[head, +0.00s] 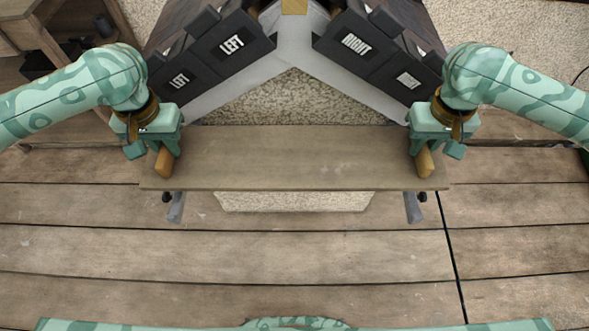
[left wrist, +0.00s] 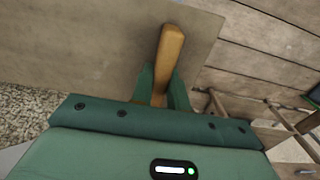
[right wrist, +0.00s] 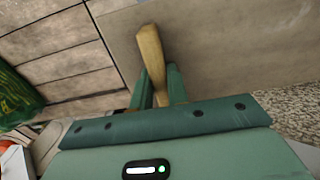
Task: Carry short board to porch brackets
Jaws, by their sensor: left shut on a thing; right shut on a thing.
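The short board (head: 295,160) lies level across the middle of the head view, with a wooden grip block near each end. My left gripper (head: 165,157) is shut on the left block (left wrist: 170,50). My right gripper (head: 424,156) is shut on the right block (right wrist: 151,50). The board also fills much of the left wrist view (left wrist: 90,40) and the right wrist view (right wrist: 220,45). Two grey porch brackets show below the board's near edge, the left bracket (head: 176,207) and the right bracket (head: 413,207). Their upper parts are hidden by the board. I cannot tell whether the board touches them.
A wooden shelf (head: 55,40) stands at the far left. The near planks (head: 250,265) are clear.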

